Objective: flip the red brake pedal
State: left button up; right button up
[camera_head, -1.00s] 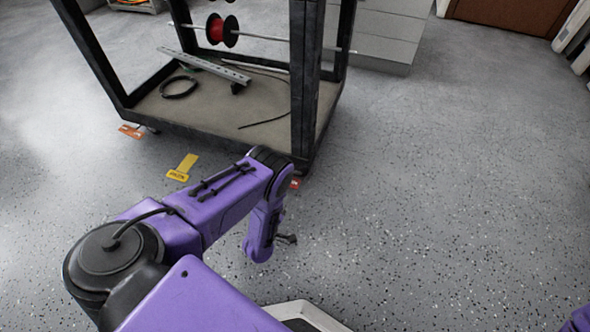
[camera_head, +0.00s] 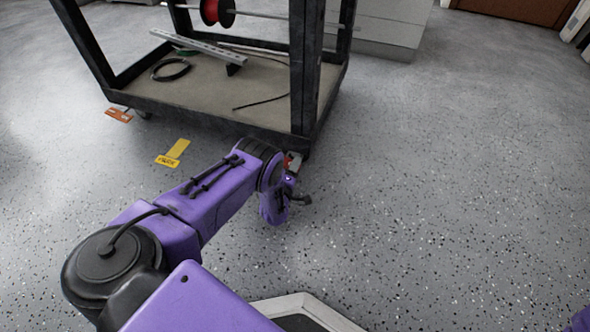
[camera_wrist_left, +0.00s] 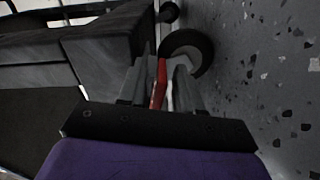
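The red brake pedal (camera_head: 292,160) shows at the near right corner of the cart, low by the floor, partly hidden by my left arm. In the left wrist view the red pedal (camera_wrist_left: 160,82) lies between the two grey fingers of my left gripper (camera_wrist_left: 160,88), with a dark caster wheel just beyond. The fingers are close on both sides of the pedal; I cannot tell whether they touch it. In the head view the left gripper is mostly hidden behind my purple wrist. My right gripper is out of view.
The black-framed cart (camera_head: 225,120) carries a cable coil, a metal rail and a red spool (camera_head: 217,10). The speckled floor (camera_head: 450,160) to the right is clear.

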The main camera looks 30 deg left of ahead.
pick_arm(q)
grip_shut()
jog(key=shift+a+r+n+p, duration=0.15)
jog(key=shift+r+n+p, duration=0.4)
jog(key=shift+n, duration=0.45)
jog(key=n, duration=0.1)
jog(key=r+n, duration=0.1)
jog(key=n, duration=0.1)
jog(key=shift+a, duration=0.1)
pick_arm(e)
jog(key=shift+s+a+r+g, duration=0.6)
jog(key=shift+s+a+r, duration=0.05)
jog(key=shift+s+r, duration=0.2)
pick_arm(q)
grip_release()
